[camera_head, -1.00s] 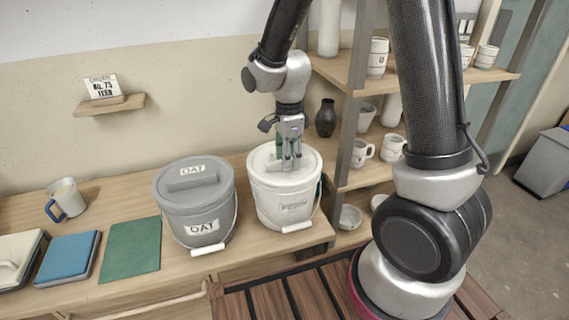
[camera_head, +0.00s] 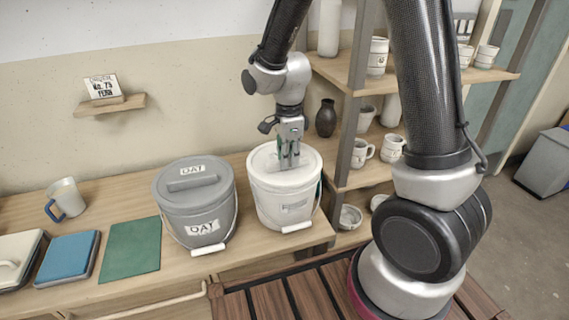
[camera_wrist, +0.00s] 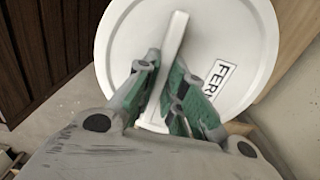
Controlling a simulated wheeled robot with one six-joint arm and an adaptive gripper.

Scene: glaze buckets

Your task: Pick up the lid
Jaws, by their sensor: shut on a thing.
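The white lid (camera_head: 262,171) sits on the white bucket (camera_head: 285,208) labelled FERN, right of the grey bucket. In the wrist view the lid (camera_wrist: 235,40) is a round disc with a FERN label and a raised bar handle (camera_wrist: 168,70) across it. My gripper (camera_head: 289,162) reaches down onto the lid from above. In the wrist view my gripper (camera_wrist: 165,100) has its green-padded fingers on both sides of the bar handle, shut on it. In the head view the fingers partly hide the handle. The lid appears level on the rim; I see no clear gap.
A grey bucket (camera_head: 197,215) with its own lid, labelled OAT, stands close to the left. A mug (camera_head: 66,198), a blue tile (camera_head: 68,258) and a green mat (camera_head: 131,249) lie further left. Shelves (camera_head: 350,75) with cups and a dark vase (camera_head: 326,118) stand close on the right.

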